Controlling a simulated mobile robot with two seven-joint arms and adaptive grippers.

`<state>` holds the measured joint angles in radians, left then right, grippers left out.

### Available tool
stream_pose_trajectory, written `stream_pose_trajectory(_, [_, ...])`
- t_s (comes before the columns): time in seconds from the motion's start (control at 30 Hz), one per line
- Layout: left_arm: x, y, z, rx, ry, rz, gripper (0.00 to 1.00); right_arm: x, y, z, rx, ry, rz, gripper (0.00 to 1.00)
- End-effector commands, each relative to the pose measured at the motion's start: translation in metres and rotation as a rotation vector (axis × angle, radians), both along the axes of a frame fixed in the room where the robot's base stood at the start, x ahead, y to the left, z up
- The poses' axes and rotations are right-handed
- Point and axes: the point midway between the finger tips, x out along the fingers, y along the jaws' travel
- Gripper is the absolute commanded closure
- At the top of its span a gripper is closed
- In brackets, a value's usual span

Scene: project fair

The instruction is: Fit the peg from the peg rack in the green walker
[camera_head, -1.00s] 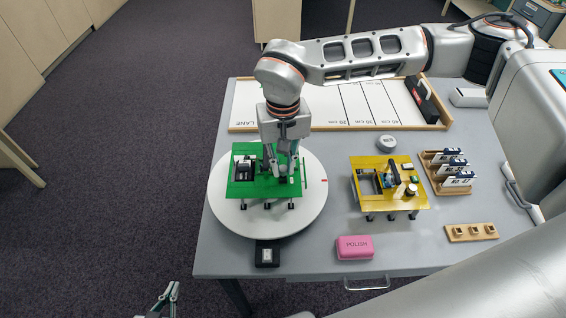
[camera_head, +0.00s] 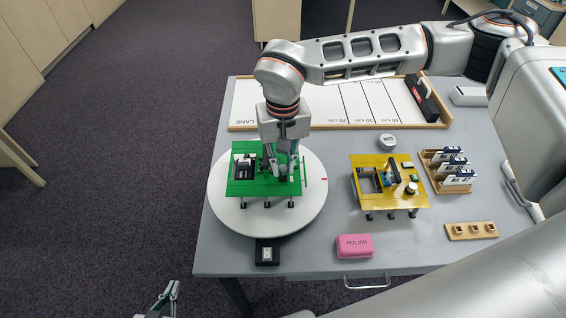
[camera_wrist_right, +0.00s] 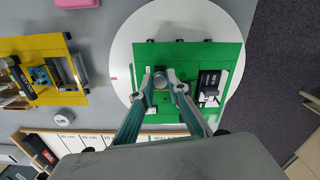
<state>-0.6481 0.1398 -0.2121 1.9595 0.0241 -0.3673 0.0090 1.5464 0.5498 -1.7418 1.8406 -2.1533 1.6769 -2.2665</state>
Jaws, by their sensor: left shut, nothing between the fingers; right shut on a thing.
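The green walker (camera_head: 241,187), a flat green board on short legs, stands on the white turntable (camera_head: 223,213). It also shows in the wrist view (camera_wrist_right: 208,53). My right gripper (camera_head: 283,168) points down over the walker's right half. In the wrist view the right gripper (camera_wrist_right: 163,82) is shut on a small grey piece (camera_wrist_right: 160,77), which seems to be the peg. The fingers hide much of it, so I cannot tell whether it is seated. A wooden block with small square fittings (camera_head: 471,231), likely the peg rack, lies at the right. My left gripper (camera_head: 170,297) is shut and empty, off the table's front.
A yellow walker (camera_head: 370,200) stands right of the turntable. A pink POLISH box (camera_head: 354,246) and a black box (camera_head: 267,252) sit near the front edge. A card rack (camera_head: 448,172) is at the right, a round tin (camera_head: 387,142) and lane board (camera_head: 330,105) behind.

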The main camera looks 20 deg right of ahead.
Motion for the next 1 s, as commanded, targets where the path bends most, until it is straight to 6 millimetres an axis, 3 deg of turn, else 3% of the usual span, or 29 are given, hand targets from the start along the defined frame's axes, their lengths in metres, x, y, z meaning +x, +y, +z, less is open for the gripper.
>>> stream_pose_trajectory(1.0, [0.0, -0.0005, -0.0032, 0.0, -0.001, 0.0, 1.0, 0.0003, 0.0002, -0.0092, 0.0, 0.0, 0.0, 0.96])
